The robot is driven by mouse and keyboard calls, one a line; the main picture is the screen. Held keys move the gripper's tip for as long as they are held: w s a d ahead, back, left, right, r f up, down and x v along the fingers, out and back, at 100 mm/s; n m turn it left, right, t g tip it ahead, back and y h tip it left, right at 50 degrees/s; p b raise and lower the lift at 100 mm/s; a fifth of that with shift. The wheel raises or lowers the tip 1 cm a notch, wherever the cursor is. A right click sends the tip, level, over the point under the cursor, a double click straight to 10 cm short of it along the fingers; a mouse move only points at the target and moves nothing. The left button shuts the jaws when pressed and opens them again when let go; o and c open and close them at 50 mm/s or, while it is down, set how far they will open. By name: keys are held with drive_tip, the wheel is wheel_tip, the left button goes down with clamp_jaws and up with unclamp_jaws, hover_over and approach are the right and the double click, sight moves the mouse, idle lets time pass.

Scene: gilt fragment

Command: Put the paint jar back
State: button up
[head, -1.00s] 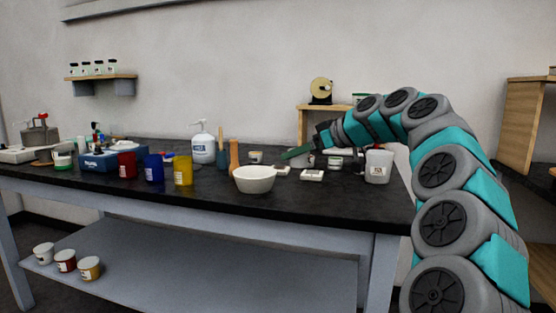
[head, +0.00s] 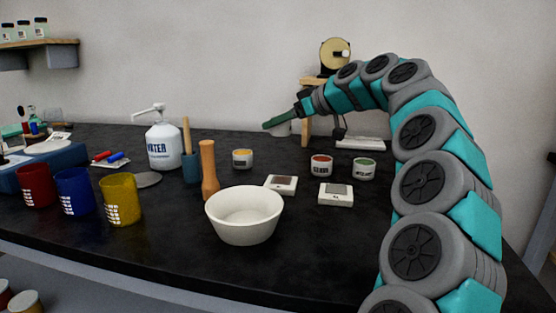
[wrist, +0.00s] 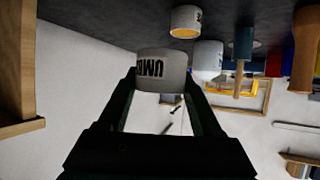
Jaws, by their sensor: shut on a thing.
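My gripper (head: 266,126) reaches left above the back of the black table and is shut on a pale paint jar. In the wrist view the jar (wrist: 162,70) sits between the two fingers (wrist: 163,85), its label starting "UM" upside down in that picture. In the head view the green finger hides most of this jar (head: 282,131). Other paint jars stand on the table: a yellow-topped one (head: 243,159), a red-topped one (head: 321,165) and a green-topped one (head: 363,169).
A water bottle (head: 163,147) and coloured cups (head: 121,200) are left. A wooden stand (head: 306,128) is close behind my gripper.

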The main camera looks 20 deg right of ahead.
sight(280, 169)
drive_tip(key=shift+s+f+b, duration=0.1)
drive_tip(key=shift+f+b, duration=0.8)
drive_tip(key=shift+f, duration=3.8)
drive_tip(key=o, duration=1.5)
drive_tip(key=shift+f, duration=0.1)
drive_tip(key=b+v, duration=0.1)
drive_tip(key=v, duration=0.9)
drive_tip(key=shift+s+d+r, duration=0.15)
drive_tip(key=shift+s+r, duration=0.05)
drive_tip(key=shift+s, duration=0.05)
drive_tip(key=shift+s+d+r, duration=0.25)
drive_tip(key=shift+s+d, duration=0.05)
drive_tip(key=shift+s, duration=0.25)
drive_tip(key=shift+s, duration=0.1)
